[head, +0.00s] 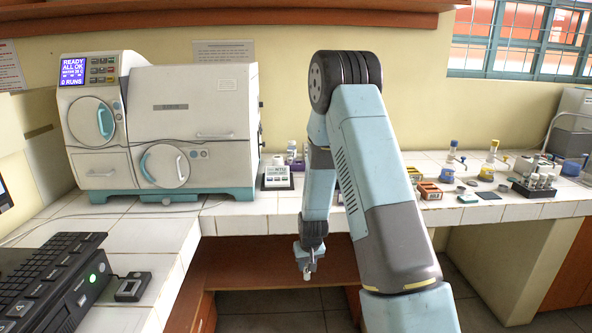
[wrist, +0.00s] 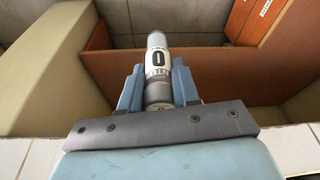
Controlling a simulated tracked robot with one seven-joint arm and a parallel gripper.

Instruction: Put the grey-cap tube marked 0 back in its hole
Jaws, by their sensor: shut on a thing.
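My gripper (wrist: 158,88) is shut on the grey-cap tube (wrist: 155,56), around its grey cap end. The tube's white label shows a black 0, and its pale rounded end points away from the gripper. In the head view my gripper (head: 307,262) hangs in front of the counter's front edge, below the worktop level, with the tube (head: 307,277) a small pale bit under it. A dark rack (head: 533,190) with several pale tubes stands on the counter at the right, well apart from my gripper. I cannot tell which hole is the tube's own.
The white incubator (head: 195,120) stands on the tiled counter at the left. A small white device (head: 277,176) stands right of it. Orange boxes (head: 430,191) and bottles with blue and yellow tops (head: 492,160) line the right counter. A brown shelf (head: 275,264) lies below the counter.

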